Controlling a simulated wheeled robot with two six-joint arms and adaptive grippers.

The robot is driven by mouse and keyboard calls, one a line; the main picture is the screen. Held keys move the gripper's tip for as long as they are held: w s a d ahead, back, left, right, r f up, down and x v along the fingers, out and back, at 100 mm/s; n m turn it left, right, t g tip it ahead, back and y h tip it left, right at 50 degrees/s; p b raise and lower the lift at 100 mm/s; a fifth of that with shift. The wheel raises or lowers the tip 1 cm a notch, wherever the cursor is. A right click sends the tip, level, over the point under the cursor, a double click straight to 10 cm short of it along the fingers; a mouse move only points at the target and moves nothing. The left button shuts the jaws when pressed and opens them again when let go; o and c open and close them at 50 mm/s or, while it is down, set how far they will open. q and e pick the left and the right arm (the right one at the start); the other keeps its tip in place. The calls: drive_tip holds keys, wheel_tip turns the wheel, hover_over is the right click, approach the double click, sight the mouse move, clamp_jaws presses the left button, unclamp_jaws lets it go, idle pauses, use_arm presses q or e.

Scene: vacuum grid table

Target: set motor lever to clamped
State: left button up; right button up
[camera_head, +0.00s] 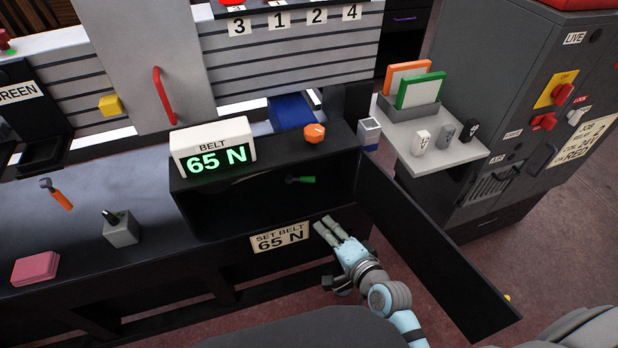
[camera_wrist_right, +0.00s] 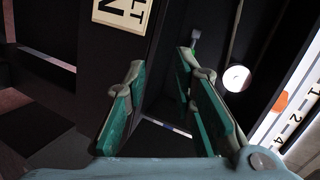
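A lever with a green handle (camera_head: 303,180) sits inside the open dark compartment (camera_head: 185,190) under the belt display. The handle lies roughly level and its green end points right. A small green piece that looks like the same handle (camera_wrist_right: 195,38) shows beyond my fingers in the right wrist view. My right gripper (camera_head: 327,226) is in front of the compartment's lower edge, beside the "SET BELT 65 N" label (camera_head: 280,237). In the right wrist view its fingers (camera_wrist_right: 160,65) are apart with nothing between them. The gripper is apart from the lever. My left gripper is out of view.
The compartment's dark door (camera_head: 430,245) stands open to the right of my right arm. The display (camera_head: 213,147) reads 65 N, with an orange knob (camera_head: 314,133) right of it. A grey shelf (camera_head: 440,150) with small blocks is at the right.

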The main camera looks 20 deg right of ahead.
sight(310, 181)
drive_tip(key=w+m+b, duration=0.1)
drive_tip(key=w, duration=0.4)
drive_tip(key=w+m+t+b, duration=0.1)
drive_tip(key=w+m, duration=0.1)
drive_tip(key=w, duration=0.3)
drive_tip(key=w+m+t+h+b, duration=0.1)
drive_tip(key=w, duration=0.4)
drive_tip(key=shift+w+a, duration=0.15)
drive_tip(key=shift+w, duration=0.25)
drive_tip(key=shift+w+b, duration=0.35)
drive_tip(key=shift+w, duration=0.2)
drive_tip(key=shift+w+r, duration=0.1)
clamp_jaws()
drive_tip(key=shift+h, duration=0.3)
